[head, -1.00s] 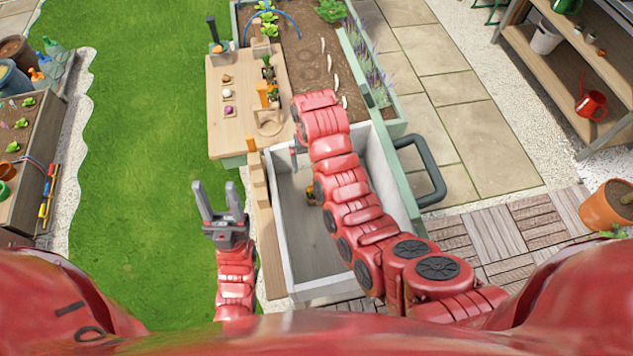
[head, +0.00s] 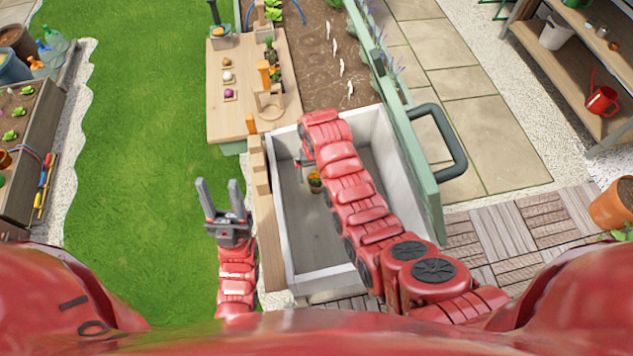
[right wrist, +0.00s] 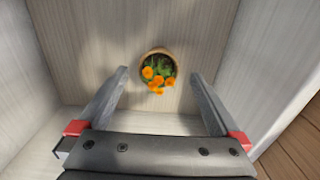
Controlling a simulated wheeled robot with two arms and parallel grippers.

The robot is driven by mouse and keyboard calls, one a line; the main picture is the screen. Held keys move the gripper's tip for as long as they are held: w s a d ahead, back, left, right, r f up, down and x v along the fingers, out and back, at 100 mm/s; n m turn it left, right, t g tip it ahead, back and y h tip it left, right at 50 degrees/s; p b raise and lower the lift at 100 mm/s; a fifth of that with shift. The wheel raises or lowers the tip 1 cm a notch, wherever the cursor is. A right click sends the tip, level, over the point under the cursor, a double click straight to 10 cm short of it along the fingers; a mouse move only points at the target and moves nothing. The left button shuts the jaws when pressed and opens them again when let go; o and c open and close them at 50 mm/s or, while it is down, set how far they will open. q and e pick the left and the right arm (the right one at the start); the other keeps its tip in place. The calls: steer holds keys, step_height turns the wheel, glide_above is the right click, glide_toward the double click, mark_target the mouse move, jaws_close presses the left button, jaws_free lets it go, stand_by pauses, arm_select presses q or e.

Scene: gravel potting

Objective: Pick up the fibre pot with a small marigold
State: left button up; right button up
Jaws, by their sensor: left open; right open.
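The fibre pot with a small marigold (head: 315,183) stands on the floor of a pale box-like drawer, partly beside my right arm in the head view. In the right wrist view the brown pot (right wrist: 158,54) shows orange flowers and green leaves, beyond the fingertips and between their lines. My right gripper (right wrist: 160,80) is open and empty, pointing down into the drawer, apart from the pot. In the head view its fingers are mostly hidden by my arm. My left gripper (head: 221,190) is open and empty over the grass, left of the drawer.
Grass (head: 140,150) on the left is open.

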mark_target(316, 180)
steer(key=shift+w+d+f+p, duration=0.1)
steer(key=shift+f+p, duration=0.25)
steer(key=shift+f, duration=1.3)
steer(key=shift+c, duration=0.2)
steer(key=c, duration=1.4)
steer(key=shift+o, duration=0.2)
steer(key=shift+r, duration=0.1)
